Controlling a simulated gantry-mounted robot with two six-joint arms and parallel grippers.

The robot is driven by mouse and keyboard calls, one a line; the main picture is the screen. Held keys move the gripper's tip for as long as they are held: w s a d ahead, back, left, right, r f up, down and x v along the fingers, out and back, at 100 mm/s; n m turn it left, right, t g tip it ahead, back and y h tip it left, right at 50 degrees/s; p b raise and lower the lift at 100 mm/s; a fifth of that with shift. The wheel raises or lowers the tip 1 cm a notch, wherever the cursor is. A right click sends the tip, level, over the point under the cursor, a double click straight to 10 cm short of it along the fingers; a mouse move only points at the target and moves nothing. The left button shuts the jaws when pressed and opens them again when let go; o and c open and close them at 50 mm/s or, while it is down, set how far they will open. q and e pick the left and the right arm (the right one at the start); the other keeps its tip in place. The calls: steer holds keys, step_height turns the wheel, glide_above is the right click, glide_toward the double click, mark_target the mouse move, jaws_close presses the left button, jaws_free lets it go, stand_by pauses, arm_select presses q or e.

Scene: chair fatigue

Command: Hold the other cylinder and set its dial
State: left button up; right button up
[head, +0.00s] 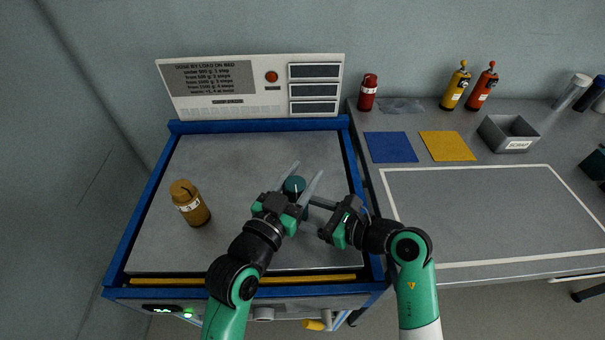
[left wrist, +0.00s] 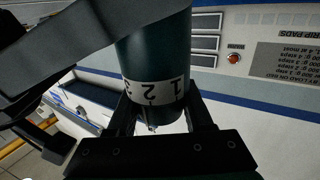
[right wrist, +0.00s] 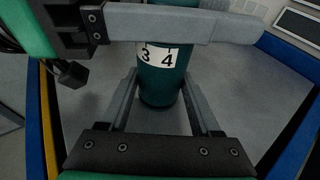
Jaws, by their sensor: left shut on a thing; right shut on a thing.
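A teal cylinder (head: 294,186) is at the right of the grey bed, between both of my grippers. In the left wrist view the teal cylinder (left wrist: 155,55) has a white band with upside-down numbers 1, 2 and part of 3. In the right wrist view its band (right wrist: 157,54) shows 3 and 4. My left gripper (head: 308,168) is shut on the cylinder's upper part. My right gripper (head: 311,202) is shut on it lower down, from the right. I cannot tell whether its base touches the bed. An orange-brown cylinder (head: 190,204) stands apart at the left of the bed.
The bed (head: 215,160) has a blue rim and a printed panel (head: 215,82) behind. On the right bench are a dark red cylinder (head: 368,93), a yellow one (head: 455,87), a red one (head: 482,88), blue (head: 391,147) and yellow (head: 447,146) pads and a grey bin (head: 508,134).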

arm_select(q)
jaws_close()
steer(key=shift+s+d+f+m+g+h, duration=0.1)
steer(key=shift+s+d+m+g+h, duration=0.05)
steer(key=shift+m+g+h, duration=0.75)
steer(key=shift+s+d+r+m+g+h, duration=0.1)
steer(key=shift+d+m+g+h, duration=0.05)
steer(key=shift+m+g+h, duration=0.7)
steer(key=shift+s+d+f+m+g+h, duration=0.15)
steer(key=shift+m+g+h, duration=0.55)
steer(key=shift+h, duration=0.35)
steer(key=o, duration=0.9)
jaws_free()
steer(key=shift+n, duration=0.25)
